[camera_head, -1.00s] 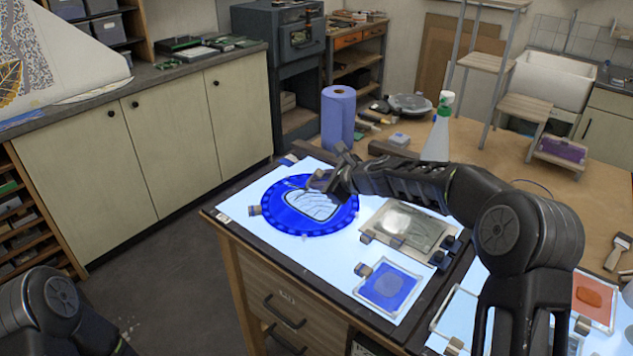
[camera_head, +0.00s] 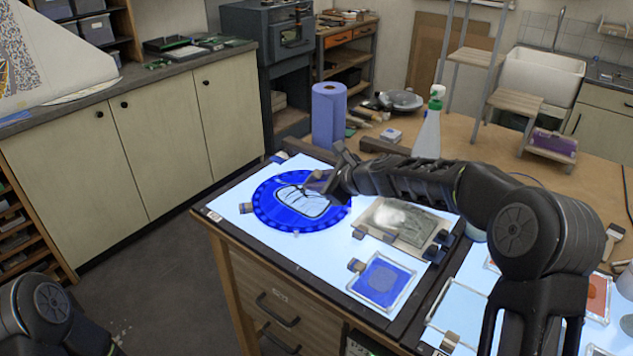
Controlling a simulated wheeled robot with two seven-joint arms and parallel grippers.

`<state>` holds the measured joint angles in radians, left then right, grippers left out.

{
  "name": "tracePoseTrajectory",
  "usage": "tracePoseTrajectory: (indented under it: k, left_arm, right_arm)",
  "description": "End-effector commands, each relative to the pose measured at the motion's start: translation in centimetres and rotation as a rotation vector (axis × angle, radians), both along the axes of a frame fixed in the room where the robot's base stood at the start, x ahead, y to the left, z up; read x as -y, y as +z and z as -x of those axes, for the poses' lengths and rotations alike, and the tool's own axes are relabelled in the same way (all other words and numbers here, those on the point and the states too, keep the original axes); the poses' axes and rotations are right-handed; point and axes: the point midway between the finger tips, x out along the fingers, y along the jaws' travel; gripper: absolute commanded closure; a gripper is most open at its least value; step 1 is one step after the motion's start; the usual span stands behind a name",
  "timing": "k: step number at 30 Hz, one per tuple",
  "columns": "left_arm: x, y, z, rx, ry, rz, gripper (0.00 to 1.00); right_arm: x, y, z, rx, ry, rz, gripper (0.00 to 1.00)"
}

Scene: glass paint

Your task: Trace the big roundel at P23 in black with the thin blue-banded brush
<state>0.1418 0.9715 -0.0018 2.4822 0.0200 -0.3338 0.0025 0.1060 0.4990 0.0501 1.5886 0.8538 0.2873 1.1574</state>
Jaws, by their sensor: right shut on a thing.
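The big blue roundel (camera_head: 266,206) lies on the lit white panel of the bench. It has a dotted blue rim and a pale centre with dark lines. My right gripper (camera_head: 318,182) is over the right part of the pale centre. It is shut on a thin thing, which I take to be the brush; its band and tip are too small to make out. I cannot tell whether the tip touches the glass. Of my left arm only a dark link shows at the lower left; its gripper is not in view.
A framed clear glass piece (camera_head: 405,222) and a framed blue glass piece (camera_head: 383,281) lie right of the roundel. A blue paper roll (camera_head: 329,115) and a spray bottle (camera_head: 428,130) stand behind. Small blocks sit around the pieces. My right arm crosses above the panel.

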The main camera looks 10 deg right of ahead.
Motion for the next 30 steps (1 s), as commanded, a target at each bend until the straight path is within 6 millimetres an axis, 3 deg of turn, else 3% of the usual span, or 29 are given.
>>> tracePoseTrajectory:
  k: [10,21,30]
  left_arm:
    - [0.0,-0.2,0.0,0.000,0.000,0.000,0.42]
    - [0.0,-1.4,0.0,0.000,0.000,0.000,0.42]
    - [0.0,-1.5,0.0,0.000,0.000,0.000,0.42]
  right_arm:
    - [0.1,0.0,0.2,0.001,-0.001,0.000,1.00]
    - [0.7,0.0,2.1,0.002,-0.001,0.000,1.00]
    - [0.8,0.1,2.4,0.001,-0.001,0.000,1.00]
